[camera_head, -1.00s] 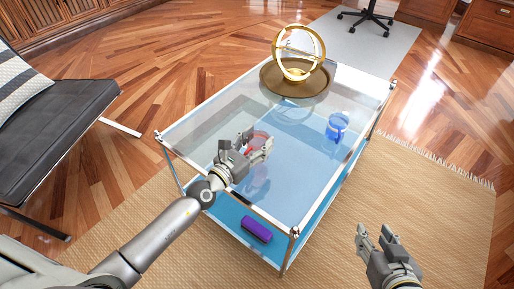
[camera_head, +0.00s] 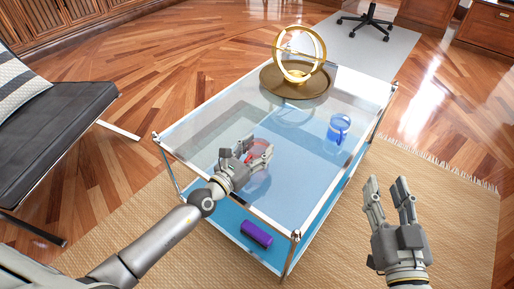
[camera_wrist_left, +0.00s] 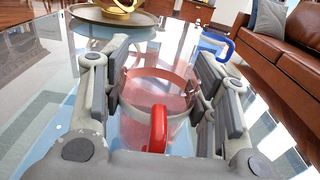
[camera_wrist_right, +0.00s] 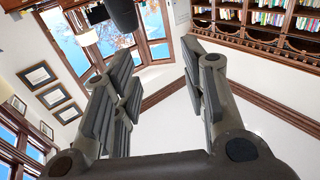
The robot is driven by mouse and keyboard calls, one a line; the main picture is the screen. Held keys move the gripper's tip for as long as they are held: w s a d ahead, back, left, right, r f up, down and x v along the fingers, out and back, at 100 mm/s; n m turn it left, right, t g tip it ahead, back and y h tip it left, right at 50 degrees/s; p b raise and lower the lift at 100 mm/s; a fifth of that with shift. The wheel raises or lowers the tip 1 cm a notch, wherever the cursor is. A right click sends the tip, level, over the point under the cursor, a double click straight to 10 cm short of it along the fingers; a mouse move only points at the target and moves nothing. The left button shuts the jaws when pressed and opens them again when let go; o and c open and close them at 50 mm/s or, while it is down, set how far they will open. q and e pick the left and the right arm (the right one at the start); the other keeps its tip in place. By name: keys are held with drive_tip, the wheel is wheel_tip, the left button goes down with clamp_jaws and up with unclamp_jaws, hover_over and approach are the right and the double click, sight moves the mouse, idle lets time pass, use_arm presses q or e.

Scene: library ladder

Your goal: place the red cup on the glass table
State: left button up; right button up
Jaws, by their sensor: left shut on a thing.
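The red cup (camera_wrist_left: 160,95) is see-through with a solid red handle. In the left wrist view it sits upright between the two fingers of my left gripper (camera_wrist_left: 154,88), handle towards my palm. In the head view my left gripper (camera_head: 254,149) is shut on the cup (camera_head: 262,148), low over the near left part of the glass table (camera_head: 302,152). I cannot tell whether the cup's base touches the glass. My right gripper (camera_head: 388,187) is open and empty to the right of the table; its spread fingers (camera_wrist_right: 165,80) show in the right wrist view.
A blue cup (camera_head: 339,127) stands near the table's right edge. A gold ring ornament (camera_head: 300,52) stands on a round brown tray (camera_head: 283,86) at the far end. A purple object (camera_head: 256,233) lies on the lower shelf. A dark padded seat (camera_head: 55,125) stands left.

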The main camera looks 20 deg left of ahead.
use_arm(q)
drive_tip(key=shift+f, duration=0.1)
use_arm(e)
drive_tip(key=shift+r+t, duration=0.3)
drive_tip(key=shift+r, duration=0.6)
use_arm(q)
drive_tip(key=o, duration=1.1)
drive_tip(key=shift+f, duration=0.1)
use_arm(e)
drive_tip(key=shift+a+r+t, duration=0.15)
drive_tip(key=shift+r+t, duration=0.15)
drive_tip(key=shift+r, duration=0.05)
